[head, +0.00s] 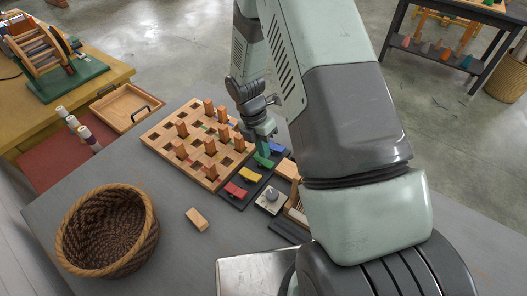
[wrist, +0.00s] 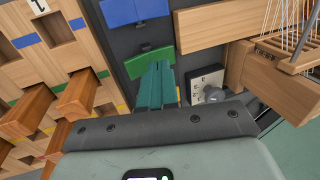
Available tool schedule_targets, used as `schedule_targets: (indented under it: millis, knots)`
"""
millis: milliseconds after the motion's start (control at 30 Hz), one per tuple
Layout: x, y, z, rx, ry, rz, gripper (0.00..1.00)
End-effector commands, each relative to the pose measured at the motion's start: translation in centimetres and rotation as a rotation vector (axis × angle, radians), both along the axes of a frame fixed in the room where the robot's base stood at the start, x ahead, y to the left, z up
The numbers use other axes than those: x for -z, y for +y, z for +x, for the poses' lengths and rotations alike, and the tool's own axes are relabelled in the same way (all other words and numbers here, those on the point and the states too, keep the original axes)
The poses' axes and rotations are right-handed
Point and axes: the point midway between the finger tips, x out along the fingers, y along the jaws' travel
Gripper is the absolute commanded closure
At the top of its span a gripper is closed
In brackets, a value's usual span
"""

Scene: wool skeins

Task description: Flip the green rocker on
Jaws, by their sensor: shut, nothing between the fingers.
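The green rocker (head: 263,161) sits in a dark switch panel (head: 229,200), between a blue rocker (head: 277,148) and a yellow rocker (head: 249,174). A red rocker (head: 236,190) is at the near end. My gripper (head: 264,149) is shut and empty, pointing down at the green rocker. In the wrist view, the teal fingers (wrist: 157,68) overlap the green rocker (wrist: 140,63) and hide part of it. I cannot tell whether they touch it, or which way it is tipped.
A wooden pegboard (head: 205,178) with several upright blocks stands close to the left of the panel. A dial box (head: 270,201) and wooden pieces are close on the right. A loose block (head: 197,219) and a wicker basket (head: 73,207) are on the grey table, with bare surface between.

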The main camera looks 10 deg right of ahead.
Motion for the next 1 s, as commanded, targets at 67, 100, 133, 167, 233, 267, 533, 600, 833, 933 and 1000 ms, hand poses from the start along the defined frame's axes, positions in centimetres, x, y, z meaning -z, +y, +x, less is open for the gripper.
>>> schedule_targets:
  millis: [67,100,133,167,233,267,533,600,833,933,1000]
  knots:
    - [-1.8,0.0,0.2,0.001,-0.006,0.001,1.00]
    - [-2.7,0.0,0.2,0.002,-0.007,0.002,1.00]
    - [-3.5,0.0,0.2,0.001,-0.007,0.002,1.00]
    - [-4.2,0.0,0.2,0.001,-0.007,0.003,1.00]
    - [-5.9,0.0,0.2,0.001,-0.007,0.002,1.00]
    - [-6.6,0.0,0.1,0.001,-0.006,0.001,1.00]
    - [-11.2,0.0,0.1,0.000,-0.004,0.001,1.00]
    - [-11.8,0.0,0.1,-0.001,-0.003,0.000,1.00]
    - [-12.3,0.0,0.0,-0.001,-0.001,0.000,1.00]
    - [-12.3,0.0,0.0,-0.001,-0.001,0.000,1.00]
    - [-12.3,0.0,0.1,0.000,-0.001,0.000,1.00]
